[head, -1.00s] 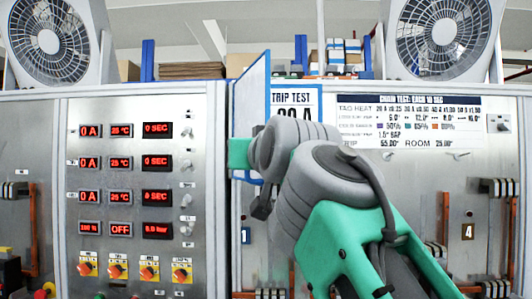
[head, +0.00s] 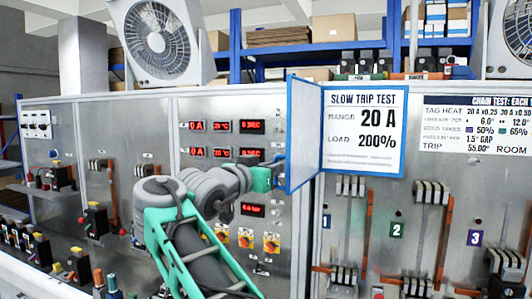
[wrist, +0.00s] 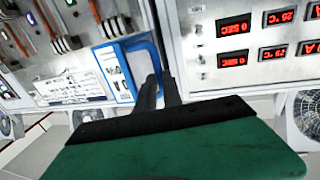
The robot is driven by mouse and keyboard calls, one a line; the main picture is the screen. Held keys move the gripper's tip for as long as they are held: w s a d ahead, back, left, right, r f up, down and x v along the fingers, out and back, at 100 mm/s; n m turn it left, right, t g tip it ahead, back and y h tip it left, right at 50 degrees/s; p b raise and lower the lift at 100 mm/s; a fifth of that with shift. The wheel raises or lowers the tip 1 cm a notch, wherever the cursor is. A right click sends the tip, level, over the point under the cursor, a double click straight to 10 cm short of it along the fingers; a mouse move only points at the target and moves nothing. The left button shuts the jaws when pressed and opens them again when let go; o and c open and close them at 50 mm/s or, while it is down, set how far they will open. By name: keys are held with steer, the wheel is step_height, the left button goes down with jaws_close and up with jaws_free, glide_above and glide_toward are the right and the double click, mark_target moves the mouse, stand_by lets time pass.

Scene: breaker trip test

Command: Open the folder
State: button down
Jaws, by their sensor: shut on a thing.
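The blue-edged folder hangs on the panel front. Its inner page (head: 363,130), reading "SLOW TRIP TEST, RANGE 20 A, LOAD 200%", faces out and is fully visible. Its cover (head: 304,130) stands out from the panel at the left edge, swung away from the page. In the wrist view the page (wrist: 116,72) lies left of the jaws, with the blue cover (wrist: 143,46) reaching toward them. My gripper (head: 279,177) is at the lower free edge of the cover, shut on it. The fingertips also show in the wrist view (wrist: 160,84); the exact contact is partly hidden.
Left of the cover is a panel with red displays (head: 222,126) and orange rotary switches (head: 246,240). Numbered breaker stations with copper bars (head: 444,235) fill the right. Breakers (head: 97,222) stand on the lower left. A fan (head: 160,42) sits on top.

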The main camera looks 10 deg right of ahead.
steer(key=shift+w+a+r+p, duration=0.1)
steer(key=shift+w+r+p, duration=0.05)
steer(key=shift+w+p, duration=0.15)
steer(key=shift+m, duration=0.3)
steer(key=shift+s, duration=0.1)
steer(key=c, duration=1.6)
jaws_free()
steer(key=shift+o, duration=0.6)
